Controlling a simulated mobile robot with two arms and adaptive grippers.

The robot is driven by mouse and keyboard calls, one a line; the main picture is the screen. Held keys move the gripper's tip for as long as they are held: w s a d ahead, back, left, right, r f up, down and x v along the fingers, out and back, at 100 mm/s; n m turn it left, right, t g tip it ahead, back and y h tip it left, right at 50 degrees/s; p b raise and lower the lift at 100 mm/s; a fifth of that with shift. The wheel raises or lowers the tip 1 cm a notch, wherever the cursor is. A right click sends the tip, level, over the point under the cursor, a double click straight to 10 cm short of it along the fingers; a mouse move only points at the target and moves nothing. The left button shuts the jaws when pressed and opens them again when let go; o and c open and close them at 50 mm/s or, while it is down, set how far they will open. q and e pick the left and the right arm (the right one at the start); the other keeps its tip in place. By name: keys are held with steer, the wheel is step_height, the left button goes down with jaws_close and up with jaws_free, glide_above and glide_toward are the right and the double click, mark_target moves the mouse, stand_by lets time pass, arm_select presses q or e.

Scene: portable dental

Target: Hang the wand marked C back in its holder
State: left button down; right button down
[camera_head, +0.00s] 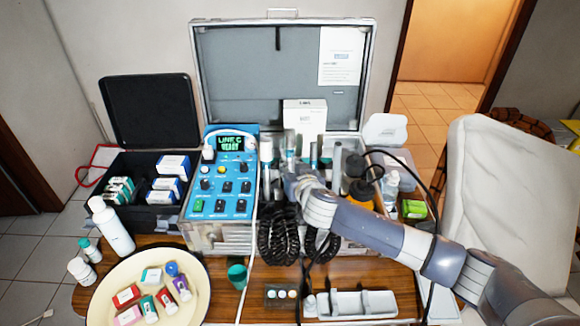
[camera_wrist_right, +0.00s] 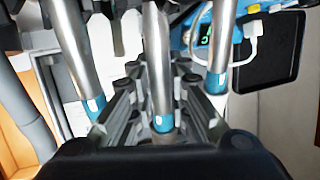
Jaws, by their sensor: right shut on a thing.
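My right gripper (camera_head: 292,178) reaches in from the right to the row of wands at the front of the open case. In the right wrist view my right gripper (camera_wrist_right: 160,85) is shut on the middle silver wand (camera_wrist_right: 157,50), which has a teal band low down. Another teal-banded wand (camera_wrist_right: 72,45) stands to its left and one (camera_wrist_right: 222,45) to its right, both outside the fingers. No letter is readable on any wand. The holder's slots are mostly hidden by the gripper, so I cannot tell whether the held wand is seated. My left gripper is not in view.
The blue control unit (camera_head: 215,187) reads "LINE C READY" and stands left of the wands. Black coiled hoses (camera_head: 278,238) hang in front. A cream plate (camera_head: 105,295) with small boxes and a white tray (camera_head: 362,305) stand in front. Bottles crowd the right side.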

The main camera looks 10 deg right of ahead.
steer(key=shift+s+a+f+b, duration=0.1)
steer(key=shift+s+f+b, duration=0.15)
steer(key=shift+f+b, duration=0.35)
steer(key=shift+s+f+b, duration=0.2)
steer(key=shift+f+b, duration=0.25)
steer(key=shift+f, duration=0.25)
steer(key=c, duration=1.5)
jaws_free()
steer(key=shift+o, duration=0.2)
steer(key=shift+s, duration=0.1)
steer(key=shift+p+v, duration=0.7)
steer(key=shift+v, duration=0.2)
steer(key=p+v, duration=0.2)
steer(key=v, duration=0.4)
steer(key=shift+p, duration=0.35)
